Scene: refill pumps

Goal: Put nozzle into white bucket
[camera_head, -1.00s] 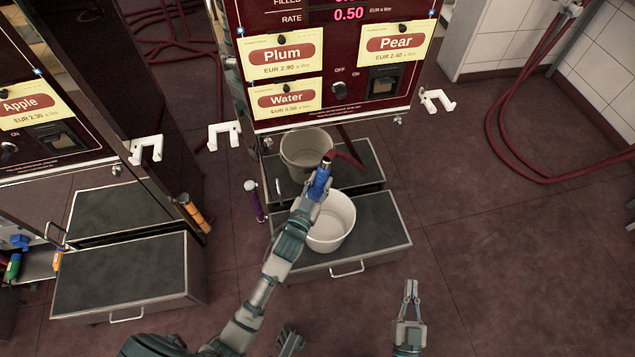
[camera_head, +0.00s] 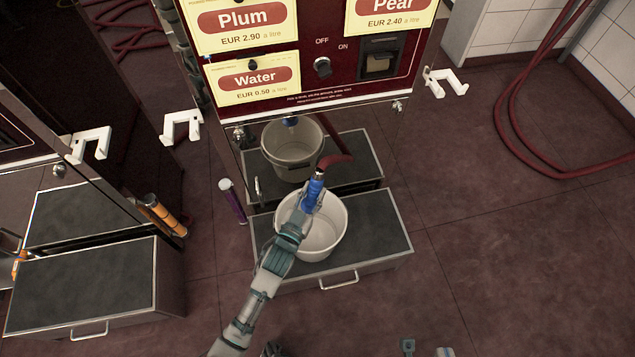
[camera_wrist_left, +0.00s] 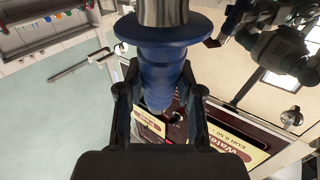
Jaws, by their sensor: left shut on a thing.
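The left wrist view shows the blue nozzle (camera_wrist_left: 158,65) between both fingers. The bucket stands upright on a dark-topped drawer base (camera_head: 375,232). Only small parts of my right gripper (camera_head: 425,349) show at the bottom edge.
The pump with its Water label (camera_head: 254,79) rises behind the bucket; a second bucket (camera_head: 291,165) in its shiny front looks like a reflection. White hooks (camera_head: 183,127) flank it. Floor at right is clear.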

